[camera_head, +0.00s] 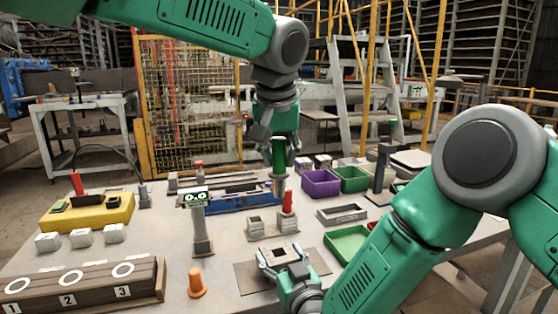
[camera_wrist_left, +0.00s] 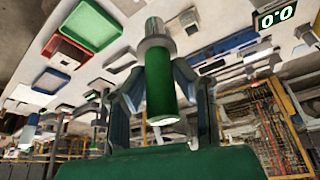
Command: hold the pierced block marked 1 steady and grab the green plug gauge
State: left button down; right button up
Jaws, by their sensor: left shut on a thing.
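The green plug gauge (camera_head: 278,155) is upright in my left gripper (camera_head: 279,150), which is shut on it above the far part of the table. The left wrist view shows its green handle (camera_wrist_left: 160,85) between the fingers, with a metal end pointing away. My right gripper (camera_head: 283,258) is low at the front, its fingers apart on either side of a pale block with a dark opening (camera_head: 283,254) on a dark mat (camera_head: 244,277). I cannot tell whether they press on it. No number is readable on this block.
A wooden rack (camera_head: 75,285) with white rings and number labels stands front left, near an orange cone (camera_head: 196,284). A gauge display (camera_head: 195,198) stands mid-table. Purple (camera_head: 321,184) and green (camera_head: 352,180) trays lie at the right. Small pale blocks (camera_head: 82,237) sit left.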

jog(key=shift+o, duration=1.3)
